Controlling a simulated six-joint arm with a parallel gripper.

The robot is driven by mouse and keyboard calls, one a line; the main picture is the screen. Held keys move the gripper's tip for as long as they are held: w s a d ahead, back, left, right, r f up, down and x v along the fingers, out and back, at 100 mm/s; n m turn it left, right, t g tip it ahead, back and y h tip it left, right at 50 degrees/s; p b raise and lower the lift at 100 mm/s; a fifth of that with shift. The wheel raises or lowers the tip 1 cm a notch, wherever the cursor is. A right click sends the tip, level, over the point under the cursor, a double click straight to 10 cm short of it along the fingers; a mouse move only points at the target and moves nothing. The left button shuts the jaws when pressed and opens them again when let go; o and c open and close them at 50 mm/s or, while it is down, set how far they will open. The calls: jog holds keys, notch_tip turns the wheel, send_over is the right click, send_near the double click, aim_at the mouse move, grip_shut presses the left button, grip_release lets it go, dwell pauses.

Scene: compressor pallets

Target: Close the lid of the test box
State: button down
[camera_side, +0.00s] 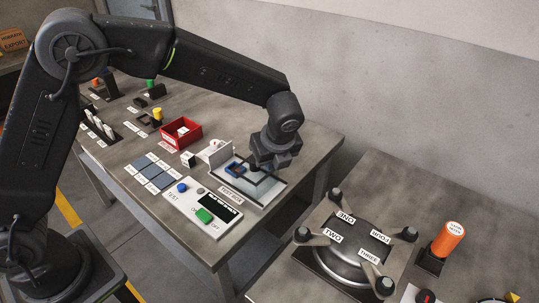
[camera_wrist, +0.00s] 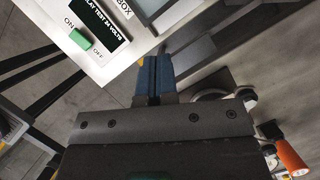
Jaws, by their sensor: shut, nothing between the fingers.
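The test box (camera_side: 237,196) sits at the right end of the long bench, with its name label on the front edge. I cannot tell for sure how the lid stands. My gripper (camera_side: 257,174) is over the box, pointing down. In the wrist view its two blue-padded fingers (camera_wrist: 154,76) are together and empty, near the box's edge. The gripper body hides part of the box.
In front of the box is the white test panel (camera_side: 192,207) with a blue button and green switch (camera_side: 204,215). A red bin (camera_side: 181,134) stands further left. On the right table are a compressor (camera_side: 345,262) with clamps and an orange cylinder (camera_side: 448,238). A gap separates the tables.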

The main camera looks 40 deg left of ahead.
aim_at(257, 170)
jog(key=a+f, duration=0.1)
jog(key=f, duration=0.1)
jog(key=w+a+f, duration=0.1)
jog(key=a+f, duration=0.1)
jog(key=w+a+f, duration=0.1)
jog(key=f, duration=0.1)
jog(key=shift+w+a, duration=0.2)
jog(key=shift+a, duration=0.2)
jog(key=shift+w+a, duration=0.25)
jog(key=shift+a, duration=0.25)
jog(key=shift+a, duration=0.2)
jog(key=a, duration=0.9)
jog(key=shift+a, duration=0.2)
jog(key=shift+s+d, duration=0.1)
